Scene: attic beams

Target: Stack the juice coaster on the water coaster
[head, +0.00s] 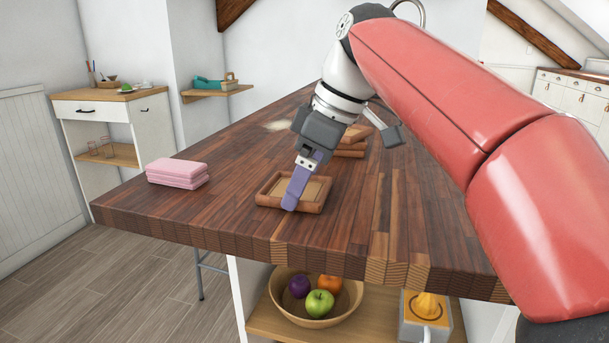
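A square wooden coaster (264,200) with a raised rim and a paler middle lies near the front edge of the dark wood table (225,203). My gripper (291,207) points down over it, and its purple finger covers part of the coaster's middle and front rim. I cannot tell whether it touches the coaster, or whether the fingers are open or shut. Further back, a stack of similar wooden coasters (350,153) stands partly hidden behind my gripper. I see no labels, so I cannot tell which is the juice coaster or the water coaster.
A pink folded cloth stack (177,179) lies at the table's left. Below the table, a shelf holds a fruit bowl (315,325) and a juicer (425,315). The table between cloth and coaster is clear.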

